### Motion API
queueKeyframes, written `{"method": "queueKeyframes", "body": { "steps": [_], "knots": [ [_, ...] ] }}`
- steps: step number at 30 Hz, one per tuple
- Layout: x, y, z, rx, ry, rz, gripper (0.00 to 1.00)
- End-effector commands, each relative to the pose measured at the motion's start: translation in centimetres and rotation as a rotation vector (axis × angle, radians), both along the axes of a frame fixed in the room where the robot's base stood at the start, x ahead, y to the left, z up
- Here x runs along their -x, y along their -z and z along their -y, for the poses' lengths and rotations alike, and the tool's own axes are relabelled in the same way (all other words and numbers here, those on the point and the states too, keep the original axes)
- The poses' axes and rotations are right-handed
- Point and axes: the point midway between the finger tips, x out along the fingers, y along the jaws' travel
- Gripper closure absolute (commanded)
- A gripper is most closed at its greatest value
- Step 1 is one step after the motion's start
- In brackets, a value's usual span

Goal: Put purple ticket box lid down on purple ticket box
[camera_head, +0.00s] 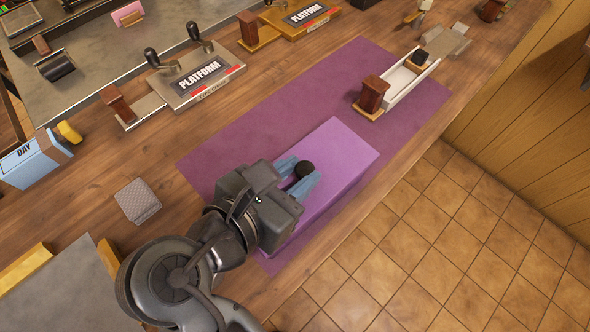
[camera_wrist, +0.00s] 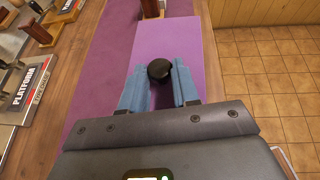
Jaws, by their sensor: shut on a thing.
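The purple ticket box lid (camera_head: 340,150) is a flat light-purple top with a round black knob (camera_head: 305,169). My gripper (camera_head: 303,178) is over the lid, its blue fingers shut on the knob. In the wrist view the knob (camera_wrist: 159,69) sits between the two fingertips (camera_wrist: 160,80), and the lid (camera_wrist: 180,42) stretches away beyond them. The purple ticket box (camera_head: 330,205) appears as the purple side under the lid's right edge. I cannot tell whether a gap separates lid and box. My gripper hides the lid's near left part.
A darker purple mat (camera_head: 240,140) lies on the wooden counter around the box. A wooden stamp (camera_head: 372,94) and a white tray (camera_head: 410,80) stand beyond it. Platform devices (camera_head: 200,78) are at upper left. A grey patterned block (camera_head: 138,200) is at left. The counter edge drops to a tiled floor at right.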

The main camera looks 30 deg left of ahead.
Motion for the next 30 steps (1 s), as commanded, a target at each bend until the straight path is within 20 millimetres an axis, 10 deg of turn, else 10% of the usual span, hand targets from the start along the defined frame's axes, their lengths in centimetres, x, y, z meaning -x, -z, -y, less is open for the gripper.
{"method": "queueKeyframes", "body": {
  "steps": [30],
  "knots": [
    [0.0,1.0,0.0,-0.001,0.0,0.0,1.0]
  ]
}}
